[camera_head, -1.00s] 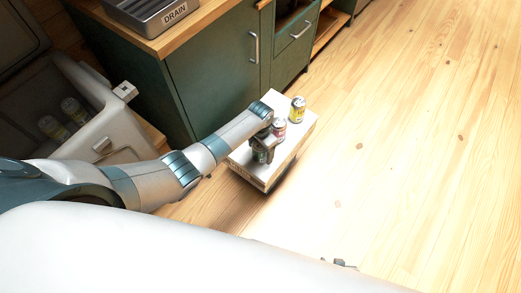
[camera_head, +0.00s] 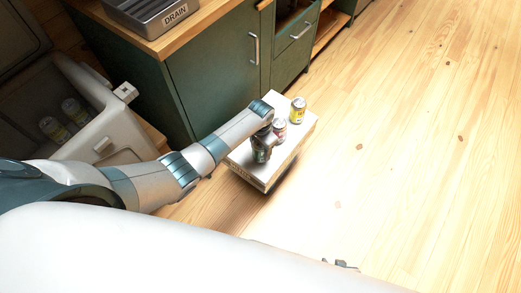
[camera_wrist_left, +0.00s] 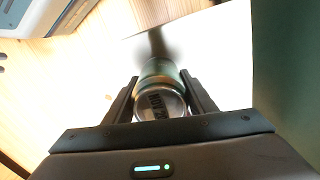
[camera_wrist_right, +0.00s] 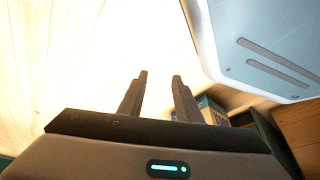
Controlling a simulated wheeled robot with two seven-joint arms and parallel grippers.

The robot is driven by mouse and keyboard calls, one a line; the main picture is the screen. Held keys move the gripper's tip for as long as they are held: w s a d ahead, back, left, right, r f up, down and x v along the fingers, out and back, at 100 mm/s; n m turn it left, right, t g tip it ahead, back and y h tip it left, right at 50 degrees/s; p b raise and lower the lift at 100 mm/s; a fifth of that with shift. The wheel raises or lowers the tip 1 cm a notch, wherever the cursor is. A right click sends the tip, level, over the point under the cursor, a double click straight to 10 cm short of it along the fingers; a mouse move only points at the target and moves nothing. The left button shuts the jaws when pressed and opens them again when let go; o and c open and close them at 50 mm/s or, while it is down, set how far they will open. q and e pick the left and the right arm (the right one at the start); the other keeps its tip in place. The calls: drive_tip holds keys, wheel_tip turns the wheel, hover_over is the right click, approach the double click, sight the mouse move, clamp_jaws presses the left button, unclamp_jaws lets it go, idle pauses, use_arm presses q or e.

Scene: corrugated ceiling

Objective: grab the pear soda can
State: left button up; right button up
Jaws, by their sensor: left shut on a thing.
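A dark green can (camera_head: 261,155) stands at the near left of the white box top. It is probably the pear soda can, but I cannot read its label. My left gripper (camera_head: 266,142) is shut on it. In the left wrist view the green can (camera_wrist_left: 160,80) sits between the two fingers, its metal lid with dark print facing the camera. A pink can (camera_head: 280,128) and a yellow can (camera_head: 298,110) stand farther back on the box. My right gripper (camera_wrist_right: 158,88) is open and empty; only its tips show at the bottom of the head view (camera_head: 343,264).
The white box (camera_head: 300,135) stands on the wooden floor beside a green cabinet (camera_head: 212,85). An open cooler (camera_head: 105,135) at the left holds cans (camera_head: 54,129). The floor to the right is clear.

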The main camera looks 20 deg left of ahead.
use_arm(q)
wheel_tip(320, 180, up, 3)
drive_tip(key=shift+f, duration=0.1)
drive_tip(key=d+r, duration=0.7)
drive_tip(key=d, duration=0.4)
drive_tip(key=shift+s+d, duration=0.3)
drive_tip(key=shift+s, duration=0.05)
use_arm(e)
drive_tip(key=shift+w+r, duration=0.1)
drive_tip(key=shift+w, duration=0.05)
drive_tip(key=shift+a, duration=0.15)
